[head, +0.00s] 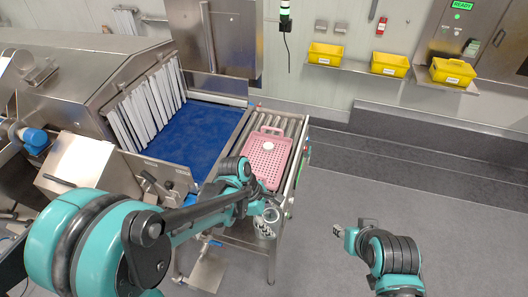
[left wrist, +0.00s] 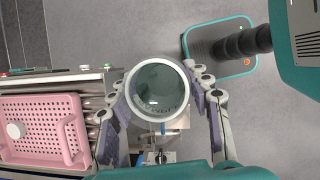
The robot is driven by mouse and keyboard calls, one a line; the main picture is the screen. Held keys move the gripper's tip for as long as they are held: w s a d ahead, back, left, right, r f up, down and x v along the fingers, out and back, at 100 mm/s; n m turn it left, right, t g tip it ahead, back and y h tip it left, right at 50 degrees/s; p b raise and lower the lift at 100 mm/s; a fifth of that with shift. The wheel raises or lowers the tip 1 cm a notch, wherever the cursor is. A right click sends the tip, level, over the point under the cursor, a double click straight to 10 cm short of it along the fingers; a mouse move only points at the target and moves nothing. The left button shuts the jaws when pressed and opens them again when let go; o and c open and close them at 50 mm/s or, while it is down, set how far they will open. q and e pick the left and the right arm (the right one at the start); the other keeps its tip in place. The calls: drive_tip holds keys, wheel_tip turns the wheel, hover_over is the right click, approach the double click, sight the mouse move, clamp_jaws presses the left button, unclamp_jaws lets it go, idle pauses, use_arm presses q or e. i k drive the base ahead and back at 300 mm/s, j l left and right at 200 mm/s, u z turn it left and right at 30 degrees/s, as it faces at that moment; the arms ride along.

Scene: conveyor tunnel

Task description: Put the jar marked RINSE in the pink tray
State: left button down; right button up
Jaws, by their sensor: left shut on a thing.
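My left gripper (head: 258,215) is shut on a jar (head: 264,229), held off the near right end of the roller conveyor. In the left wrist view the jar (left wrist: 158,90) shows end-on as a pale ring with a dark greenish centre, between the two fingers. No RINSE marking is readable. The pink tray (head: 262,169), perforated and with a handle, lies on the rollers just beyond the gripper. It also shows at left in the left wrist view (left wrist: 42,103). A white round item (head: 286,137) is in the tray. My right gripper (head: 340,231) is small and apart, over the floor; its jaws are unclear.
A blue belt (head: 200,128) with a white strip curtain (head: 147,108) lies left of the rollers (head: 285,121). Several yellow bins (head: 389,64) stand on wall shelves at the back. Grey floor (head: 330,195) is clear to the right.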

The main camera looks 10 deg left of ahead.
sight(259, 170)
drive_tip(key=i, duration=0.85)
